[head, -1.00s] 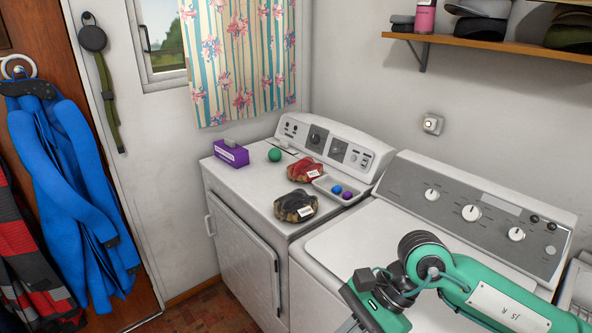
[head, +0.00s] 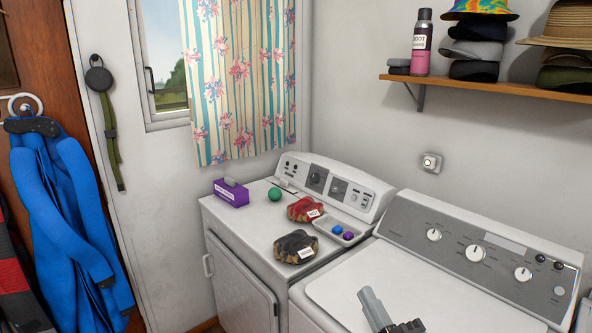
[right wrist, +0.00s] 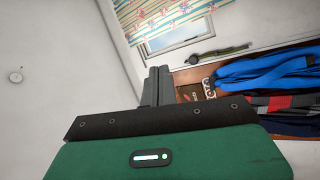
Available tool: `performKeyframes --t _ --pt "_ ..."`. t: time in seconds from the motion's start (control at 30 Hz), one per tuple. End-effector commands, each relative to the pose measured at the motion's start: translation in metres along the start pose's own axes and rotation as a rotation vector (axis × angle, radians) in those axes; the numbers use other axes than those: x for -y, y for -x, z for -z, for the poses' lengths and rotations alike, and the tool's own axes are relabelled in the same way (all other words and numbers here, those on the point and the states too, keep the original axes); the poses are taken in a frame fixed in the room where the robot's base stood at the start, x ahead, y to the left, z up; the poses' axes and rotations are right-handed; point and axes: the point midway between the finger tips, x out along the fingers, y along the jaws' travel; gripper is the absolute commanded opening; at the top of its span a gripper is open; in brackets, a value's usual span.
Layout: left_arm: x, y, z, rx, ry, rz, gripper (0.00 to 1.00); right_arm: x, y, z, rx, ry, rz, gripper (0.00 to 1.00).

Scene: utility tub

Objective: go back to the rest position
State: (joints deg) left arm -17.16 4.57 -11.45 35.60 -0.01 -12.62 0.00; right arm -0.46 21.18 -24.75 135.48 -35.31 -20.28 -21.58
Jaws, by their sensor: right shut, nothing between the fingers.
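My right gripper (head: 374,308) is at the bottom edge of the head view, above the white top of the right-hand machine. Its grey fingers are together and hold nothing. In the right wrist view its fingers (right wrist: 157,87) are also closed and empty, pointing toward the window wall. The rest of the right arm is out of the head view. My left gripper does not show in any view.
A dryer (head: 232,268) and a washer (head: 345,268) stand side by side. On the dryer are a purple box (head: 231,194), a green ball (head: 275,194), red (head: 304,209) and dark (head: 296,245) bundles, and a tray (head: 325,229) with two balls. A shelf (head: 500,88) is above.

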Motion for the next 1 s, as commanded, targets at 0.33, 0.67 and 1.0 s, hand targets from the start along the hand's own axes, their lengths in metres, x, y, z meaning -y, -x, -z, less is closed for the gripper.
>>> performKeyframes --t 0.33,0.67,1.0 --pt "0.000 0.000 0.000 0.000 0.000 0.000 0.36 0.115 0.136 -0.105 0.787 -0.589 0.404 0.00" --pt "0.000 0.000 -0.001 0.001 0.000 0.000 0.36 0.173 0.279 -0.100 1.325 -0.897 0.691 0.00" --pt "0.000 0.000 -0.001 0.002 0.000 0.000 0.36 0.218 0.346 -0.094 1.564 -0.994 0.831 0.00"
